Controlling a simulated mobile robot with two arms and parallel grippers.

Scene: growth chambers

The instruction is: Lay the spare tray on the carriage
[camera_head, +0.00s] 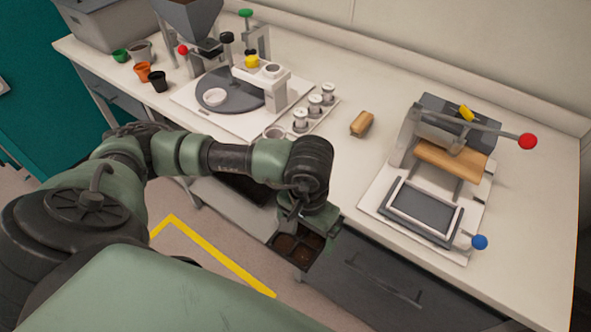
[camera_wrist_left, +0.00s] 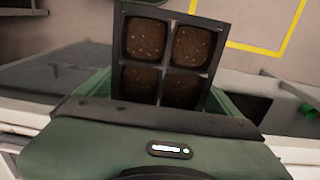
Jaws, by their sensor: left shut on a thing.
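The spare tray (camera_head: 299,255) is a dark tray with brown soil-filled cells. My left gripper (camera_head: 303,222) is shut on it and holds it in front of the bench's front edge, over the drawer side. In the left wrist view the tray (camera_wrist_left: 169,52) shows square cells of soil beyond the gripper body; the fingertips are hidden. The carriage appears to be the white-framed dark rectangle (camera_head: 420,213) on the white base of the press at the right. It looks empty and lies apart from the tray, to its right. My right gripper is not in view.
The press has a red-knobbed lever (camera_head: 527,141), a wooden block (camera_head: 452,160) and a blue knob (camera_head: 480,242). A tan block (camera_head: 362,123) lies on the bench (camera_head: 335,165). A turntable device (camera_head: 230,90) and small pots (camera_head: 143,71) stand at the left.

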